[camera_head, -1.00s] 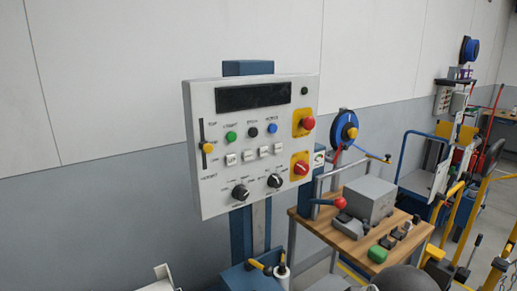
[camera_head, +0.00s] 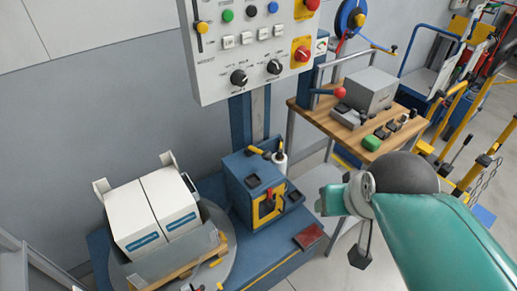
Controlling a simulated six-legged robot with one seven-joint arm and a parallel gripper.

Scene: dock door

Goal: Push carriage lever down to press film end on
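A blue carriage box (camera_head: 240,180) stands low on the blue machine base, in front of the blue column. A lever with a yellow end (camera_head: 256,151) lies across its top, beside a pale film roll (camera_head: 280,160). A yellow plate with a dark handle (camera_head: 267,205) is on its front. I cannot tell which of the two is the carriage lever, and no loose film end can be made out. My gripper (camera_head: 328,200), at the end of my teal arm, is right of the carriage and apart from it in the picture. Its fingers are not clear.
White cartons (camera_head: 155,212) stand on a pallet on the round turntable (camera_head: 218,225) at left. The control panel (camera_head: 250,50) hangs above the carriage. A wooden bench (camera_head: 370,152) with a grey box, red-knobbed lever and green item is behind my arm.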

